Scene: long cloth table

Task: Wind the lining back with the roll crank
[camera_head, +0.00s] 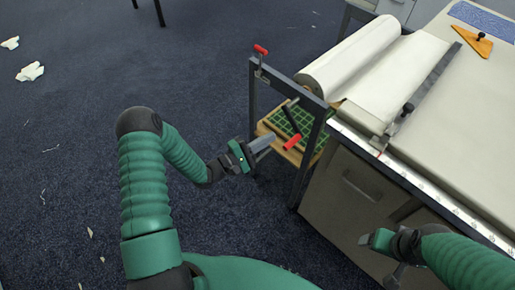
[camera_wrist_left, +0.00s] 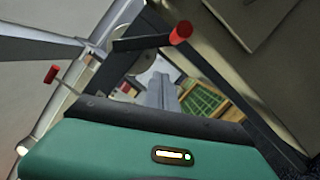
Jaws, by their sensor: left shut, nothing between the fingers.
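The white lining roll (camera_head: 350,55) sits in a dark frame at the table's end, with a pale sheet (camera_head: 408,68) running from it onto the table. The roll crank has a black arm (camera_head: 291,119) and a red handle (camera_head: 292,142); the handle also shows in the left wrist view (camera_wrist_left: 181,32). My left gripper (camera_head: 268,141) is shut and empty, just left of the red handle and apparently apart from it. Its fingers show in the wrist view (camera_wrist_left: 160,92). My right gripper (camera_head: 366,240) is low beside the cabinet front, its fingers unclear.
A second red-handled part (camera_head: 261,49) tops the frame's left post. A wooden shelf with a green gridded mat (camera_head: 290,126) lies below the roll. A metal bar (camera_head: 428,88) crosses the sheet. Paper scraps (camera_head: 30,72) lie on the open carpet at left.

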